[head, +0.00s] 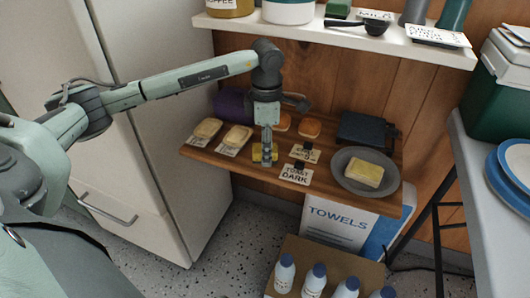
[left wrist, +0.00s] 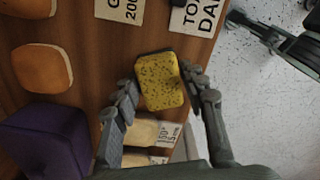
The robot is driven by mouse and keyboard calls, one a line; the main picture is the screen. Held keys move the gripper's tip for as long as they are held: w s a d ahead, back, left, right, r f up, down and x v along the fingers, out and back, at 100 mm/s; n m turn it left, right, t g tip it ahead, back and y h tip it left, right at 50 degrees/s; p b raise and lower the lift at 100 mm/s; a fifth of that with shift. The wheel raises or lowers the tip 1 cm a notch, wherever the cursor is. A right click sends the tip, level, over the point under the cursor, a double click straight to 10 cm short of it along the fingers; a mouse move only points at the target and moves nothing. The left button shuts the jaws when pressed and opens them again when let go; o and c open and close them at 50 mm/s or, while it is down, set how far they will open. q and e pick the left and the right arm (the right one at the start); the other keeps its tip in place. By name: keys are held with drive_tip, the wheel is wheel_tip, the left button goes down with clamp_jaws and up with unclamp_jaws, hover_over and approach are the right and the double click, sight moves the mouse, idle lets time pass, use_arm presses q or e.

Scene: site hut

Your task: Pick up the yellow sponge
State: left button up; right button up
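The yellow sponge (left wrist: 160,82), speckled with dark spots, lies on the brown wooden shelf; in the head view only its edges (head: 256,154) show around my gripper. My left gripper (head: 266,160) points down over it. In the left wrist view my left gripper (left wrist: 160,80) is open, with one finger on each side of the sponge. The finger tips are close to its sides; I cannot tell if they touch. My right gripper does not show clearly in either view.
A grey plate (head: 341,177) with a pale yellow block (head: 364,173) stands to the right. Cards (head: 296,174), bread-like pieces (head: 208,128), orange buns (head: 310,128) and a purple object (left wrist: 45,138) surround the sponge. A white upper shelf (head: 310,31) overhangs behind. A fridge (head: 150,120) stands left.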

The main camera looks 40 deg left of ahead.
use_arm(q)
drive_tip(key=c, duration=0.5)
drive_tip(key=shift+r, duration=0.55)
wheel_tip(320, 180, up, 3)
drive_tip(key=shift+f, duration=0.15)
drive_tip(key=shift+s+a+r+b, duration=0.1)
drive_tip(key=shift+s+a+r, duration=0.65)
drive_tip(key=shift+s+r, duration=0.75)
drive_tip(key=shift+s+a+r+b, duration=0.15)
drive_tip(key=shift+s+a+r, duration=0.7)
drive_tip(key=shift+s, duration=1.3)
drive_tip(key=shift+s+a+r+b, duration=0.1)
drive_tip(key=shift+s+a+r, duration=0.6)
drive_tip(key=shift+s+r, duration=0.85)
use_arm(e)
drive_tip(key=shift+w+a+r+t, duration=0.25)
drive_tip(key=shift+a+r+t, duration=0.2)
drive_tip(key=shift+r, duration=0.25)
